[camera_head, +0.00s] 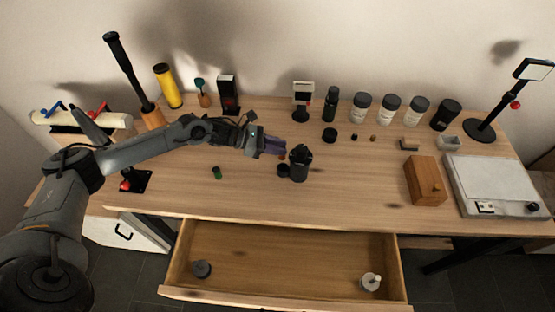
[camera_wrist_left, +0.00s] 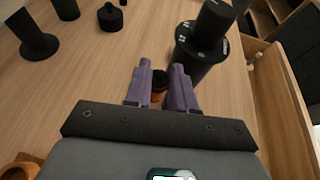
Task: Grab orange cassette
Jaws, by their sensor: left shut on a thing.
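The orange cassette (camera_wrist_left: 159,81) is small, with a dark part, and shows in the left wrist view between my left gripper's purple fingers. My left gripper (camera_wrist_left: 161,84) is shut on it. The fingers partly cover the cassette. In the head view my left gripper (camera_head: 281,148) is over the middle of the table, just left of a black canister (camera_head: 299,165); the cassette cannot be made out there. The canister (camera_wrist_left: 207,45) stands close beyond the fingers in the left wrist view. My right gripper is not in view.
A small black cylinder (camera_head: 283,170) stands beside the canister. A small green cylinder (camera_head: 217,173) is on the table's left. Bottles line the back. A wooden box (camera_head: 425,181) and grey device (camera_head: 497,187) are at the right. The front drawer (camera_head: 285,262) is open.

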